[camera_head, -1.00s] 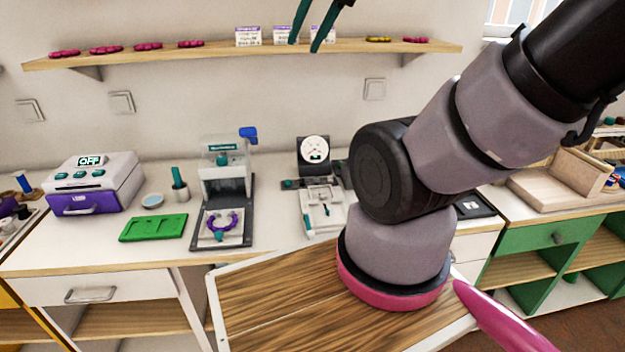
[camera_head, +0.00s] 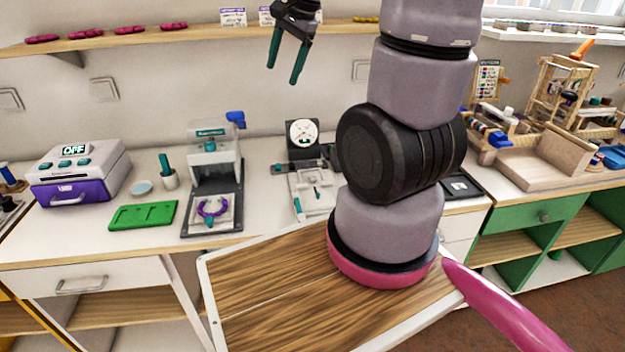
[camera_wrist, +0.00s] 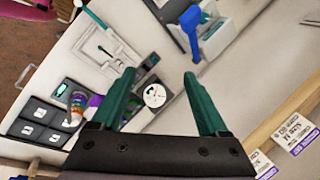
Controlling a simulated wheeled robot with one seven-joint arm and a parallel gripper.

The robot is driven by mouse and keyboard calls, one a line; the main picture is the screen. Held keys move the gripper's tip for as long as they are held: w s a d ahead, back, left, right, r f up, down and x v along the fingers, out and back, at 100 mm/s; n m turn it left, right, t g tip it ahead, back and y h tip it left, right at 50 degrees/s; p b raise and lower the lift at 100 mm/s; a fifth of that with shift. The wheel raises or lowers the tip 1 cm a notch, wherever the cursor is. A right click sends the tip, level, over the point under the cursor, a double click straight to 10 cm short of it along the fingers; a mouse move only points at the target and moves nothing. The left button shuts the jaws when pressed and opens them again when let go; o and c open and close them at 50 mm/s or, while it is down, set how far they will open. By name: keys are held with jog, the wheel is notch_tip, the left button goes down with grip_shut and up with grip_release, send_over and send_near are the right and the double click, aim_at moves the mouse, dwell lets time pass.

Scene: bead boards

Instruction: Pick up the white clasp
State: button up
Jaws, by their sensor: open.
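I cannot make out a white clasp with certainty in either view. Small white pieces (camera_wrist: 52,138) lie in a dark compartmented tray (camera_wrist: 16,128) at the left of the wrist view; they are too small to identify. The same dark tray (camera_head: 462,188) seems to show just right of my arm in the head view, partly hidden. My gripper (camera_head: 283,75) has teal fingers, open and empty, high above the worktop in front of the wall shelf. It also shows in the wrist view (camera_wrist: 160,74), its fingers apart with nothing between them.
On the worktop stand a purple-and-white oven (camera_head: 78,170), a green board (camera_head: 143,215), a press with a blue lever (camera_head: 214,158), a dial gauge (camera_head: 302,134) and a white fixture (camera_head: 313,190). The wall shelf (camera_head: 130,39) is close behind my gripper. A wooden tray (camera_head: 540,160) stands at right.

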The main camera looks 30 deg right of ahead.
jog(key=w+d+f+m+g+h, duration=0.1)
jog(key=w+d+f+m, duration=0.15)
jog(key=f, duration=0.45)
jog(key=w+d+f+m+g, duration=0.1)
jog(key=w+d+f+m, duration=0.15)
jog(key=f, duration=0.55)
jog(key=m+g+h, duration=0.1)
jog(key=m+g, duration=0.1)
jog(key=m, duration=0.2)
send_over(311, 176)
notch_tip(311, 176, down, 15)
jog(key=shift+s+a, duration=0.1)
jog(key=shift+s, duration=0.05)
jog(key=shift+f, duration=3)
grip_shut()
